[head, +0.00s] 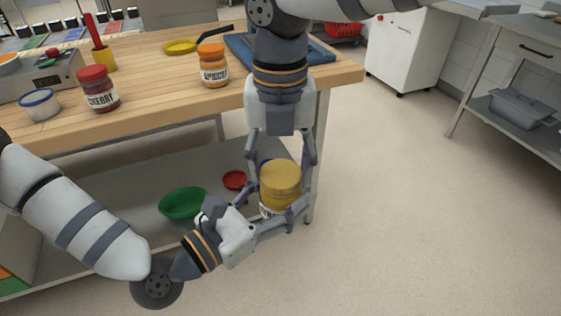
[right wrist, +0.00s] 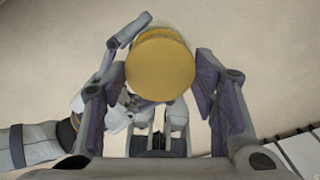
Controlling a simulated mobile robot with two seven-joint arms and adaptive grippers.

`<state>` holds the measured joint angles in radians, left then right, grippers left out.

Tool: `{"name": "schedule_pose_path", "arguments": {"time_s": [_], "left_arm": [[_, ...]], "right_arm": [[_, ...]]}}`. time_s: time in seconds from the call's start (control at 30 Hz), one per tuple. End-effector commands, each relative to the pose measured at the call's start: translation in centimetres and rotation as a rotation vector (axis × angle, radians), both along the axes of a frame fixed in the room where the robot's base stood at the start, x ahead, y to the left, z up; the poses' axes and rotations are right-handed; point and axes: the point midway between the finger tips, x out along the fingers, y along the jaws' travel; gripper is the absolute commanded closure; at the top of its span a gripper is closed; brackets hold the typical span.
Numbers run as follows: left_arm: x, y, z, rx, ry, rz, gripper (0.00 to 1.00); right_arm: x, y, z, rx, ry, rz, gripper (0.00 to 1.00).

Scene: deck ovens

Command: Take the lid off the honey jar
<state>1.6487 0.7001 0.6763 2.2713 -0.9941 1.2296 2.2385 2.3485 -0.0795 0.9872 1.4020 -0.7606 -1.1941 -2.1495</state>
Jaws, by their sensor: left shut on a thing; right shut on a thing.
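The honey jar (head: 279,203) is held in the air in front of the table's right end, with a bit of white label showing low on it. Its round yellow lid (head: 280,172) is at the top, and I see no clear gap between lid and jar. The lid also shows in the right wrist view (right wrist: 160,65), between the fingers. My right gripper (head: 281,160) comes from above, shut on the lid with a finger at each side. My left gripper (head: 279,208) comes from the lower left, shut on the jar body. The fingers partly hide the jar.
An apricot jar (head: 213,68), a dark red-lidded jar (head: 98,88) and a blue-rimmed tub (head: 40,104) stand on the wooden table (head: 160,95). A green bowl (head: 183,203) and a red lid (head: 234,179) lie on the shelf below. The floor to the right is clear.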

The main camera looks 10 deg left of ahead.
Motion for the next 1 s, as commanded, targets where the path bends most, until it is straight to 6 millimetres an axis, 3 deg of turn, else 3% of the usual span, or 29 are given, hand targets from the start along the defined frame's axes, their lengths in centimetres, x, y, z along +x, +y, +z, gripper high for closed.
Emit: {"name": "schedule_pose_path", "arguments": {"time_s": [1.0], "left_arm": [[0.0, 0.0, 0.1, -0.002, -0.004, 0.000, 1.00]], "right_arm": [[0.0, 0.0, 2.3, 0.000, -0.001, -0.001, 0.80]]}}
